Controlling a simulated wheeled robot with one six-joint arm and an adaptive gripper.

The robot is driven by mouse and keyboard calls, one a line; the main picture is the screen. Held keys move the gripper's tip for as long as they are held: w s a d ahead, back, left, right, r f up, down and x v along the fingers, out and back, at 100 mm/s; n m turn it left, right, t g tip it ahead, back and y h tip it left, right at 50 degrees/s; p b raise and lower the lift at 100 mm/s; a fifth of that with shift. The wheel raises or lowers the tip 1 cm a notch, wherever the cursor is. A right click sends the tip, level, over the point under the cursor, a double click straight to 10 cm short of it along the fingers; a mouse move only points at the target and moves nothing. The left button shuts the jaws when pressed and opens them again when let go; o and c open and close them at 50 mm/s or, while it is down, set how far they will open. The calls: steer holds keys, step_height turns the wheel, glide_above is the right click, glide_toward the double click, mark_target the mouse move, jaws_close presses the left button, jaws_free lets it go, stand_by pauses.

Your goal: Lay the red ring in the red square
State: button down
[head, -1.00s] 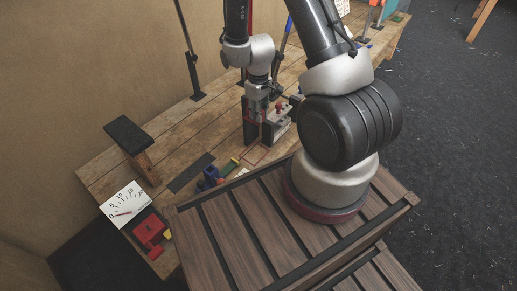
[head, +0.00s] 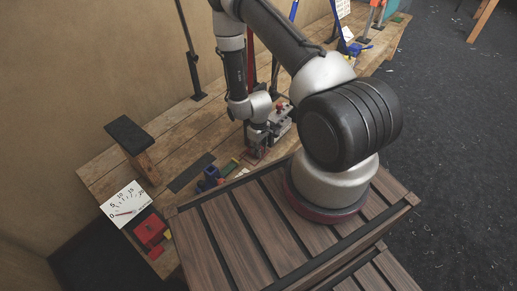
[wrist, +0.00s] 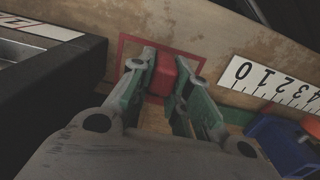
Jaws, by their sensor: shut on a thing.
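My gripper (wrist: 165,88) is shut on a small red piece, the red ring (wrist: 164,72), in the wrist view. It looks like a solid block from here; no hole shows. A red square outline (wrist: 194,52) lies on the wooden table around and behind the held piece in this view. I cannot tell whether the piece touches the table. In the head view my gripper (head: 255,150) is low over the table near its front edge, and it hides the piece and most of the square.
A grey machine (head: 282,121) with a red knob stands close behind my gripper. A blue block (head: 209,179) and a number strip (wrist: 275,83) are near. Farther left are a black strip (head: 191,172), a dial card (head: 124,204) and red parts (head: 150,231).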

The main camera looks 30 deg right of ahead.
steer(key=shift+f, duration=0.2)
steer(key=c, duration=1.3)
jaws_free()
steer(key=shift+c, duration=0.2)
step_height(320, 180, up, 43)
steer(key=s+m+t, duration=0.2)
steer(key=s+d+r+m+t, duration=0.1)
steer(key=s+r+m+t, duration=0.1)
steer(key=s+r, duration=1.2)
steer(key=s, duration=0.4)
steer(key=shift+d+r, duration=0.15)
steer(key=shift+r, duration=0.05)
